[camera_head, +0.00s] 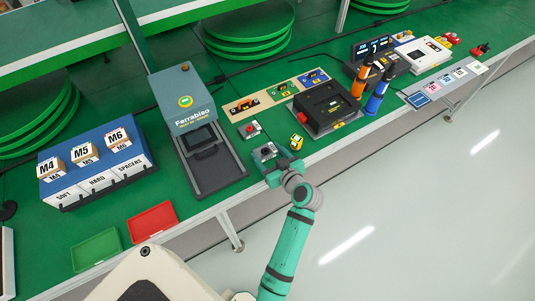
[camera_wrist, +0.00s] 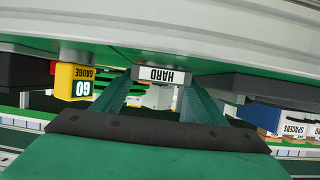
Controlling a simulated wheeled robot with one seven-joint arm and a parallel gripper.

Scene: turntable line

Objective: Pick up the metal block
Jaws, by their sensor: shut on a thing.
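The metal block (camera_wrist: 161,75) is a small grey block with a HARD label, upside down in the wrist view. It sits between the tips of the two teal fingers of my gripper (camera_wrist: 160,88), which is shut on it. The held block cannot be made out clearly there.
A yellow GO gauge (camera_head: 296,142) stands close by on the right and also shows in the wrist view (camera_wrist: 74,84). A black case (camera_head: 326,106) is beyond it. The Ferrabiso tester (camera_head: 217,170) is to the left. Red (camera_head: 152,222) and green (camera_head: 96,250) trays lie front left.

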